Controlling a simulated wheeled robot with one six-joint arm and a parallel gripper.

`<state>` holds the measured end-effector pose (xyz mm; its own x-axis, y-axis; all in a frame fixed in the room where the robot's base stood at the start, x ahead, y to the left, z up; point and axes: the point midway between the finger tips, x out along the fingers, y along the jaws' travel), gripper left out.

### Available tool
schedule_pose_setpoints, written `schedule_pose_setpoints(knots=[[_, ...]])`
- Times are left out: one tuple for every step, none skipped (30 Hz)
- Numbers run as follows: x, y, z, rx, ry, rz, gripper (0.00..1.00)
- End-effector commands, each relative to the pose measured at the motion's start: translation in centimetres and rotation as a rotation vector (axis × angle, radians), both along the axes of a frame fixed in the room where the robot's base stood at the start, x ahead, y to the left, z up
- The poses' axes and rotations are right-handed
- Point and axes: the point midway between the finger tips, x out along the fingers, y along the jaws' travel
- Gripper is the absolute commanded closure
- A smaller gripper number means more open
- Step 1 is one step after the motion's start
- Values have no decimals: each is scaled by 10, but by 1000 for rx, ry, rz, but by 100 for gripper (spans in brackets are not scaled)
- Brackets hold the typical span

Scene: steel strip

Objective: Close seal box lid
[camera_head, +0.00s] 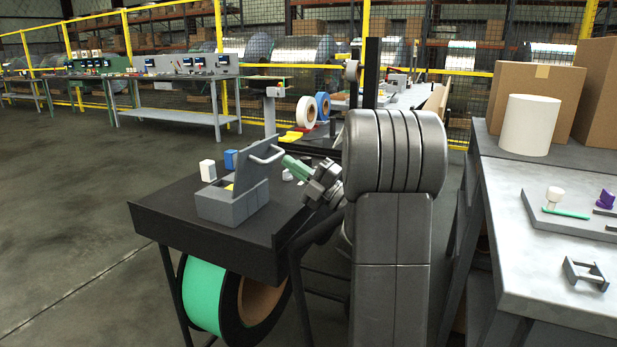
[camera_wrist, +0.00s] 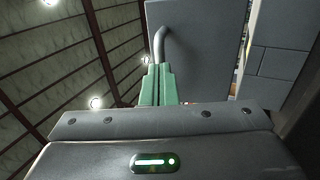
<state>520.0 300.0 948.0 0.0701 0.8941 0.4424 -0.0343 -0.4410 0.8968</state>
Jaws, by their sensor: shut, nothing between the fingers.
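The grey seal box (camera_head: 232,208) stands on the black table. Its lid (camera_head: 255,168) is open, tilted up steeply, with a pale bar handle (camera_head: 267,153) on its outer face. My gripper (camera_head: 285,160) has green fingers and is beside the handle, on the right side of the lid. In the wrist view the green fingers (camera_wrist: 157,72) are shut together with the bent grey handle (camera_wrist: 159,42) just beyond their tips. The lid (camera_wrist: 205,50) fills the upper middle there. I cannot tell whether the fingertips touch the handle.
A white block (camera_head: 208,171) and a blue block (camera_head: 230,159) stand behind the box on the black table (camera_head: 165,215). Small pale items lie near my gripper. A workbench (camera_head: 540,275) with a white cylinder (camera_head: 528,125) and cartons stands at right. The floor at left is clear.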

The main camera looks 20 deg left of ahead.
Motion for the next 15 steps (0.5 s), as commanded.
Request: schedule_pose_setpoints(knots=[[0,3,2,1,0,0,100],[0,4,2,1,0,0,100],[0,5,3,1,0,0,100],[0,6,3,1,0,0,100],[0,6,3,1,0,0,100],[0,6,3,1,0,0,100],[0,6,3,1,0,0,100],[0,6,3,0,0,0,100],[0,6,3,0,0,0,100],[0,6,3,0,0,0,100],[0,6,3,0,0,0,100],[0,6,3,0,0,0,100],[0,6,3,0,0,0,100],[0,6,3,0,0,0,100],[0,6,4,-2,0,0,100]])
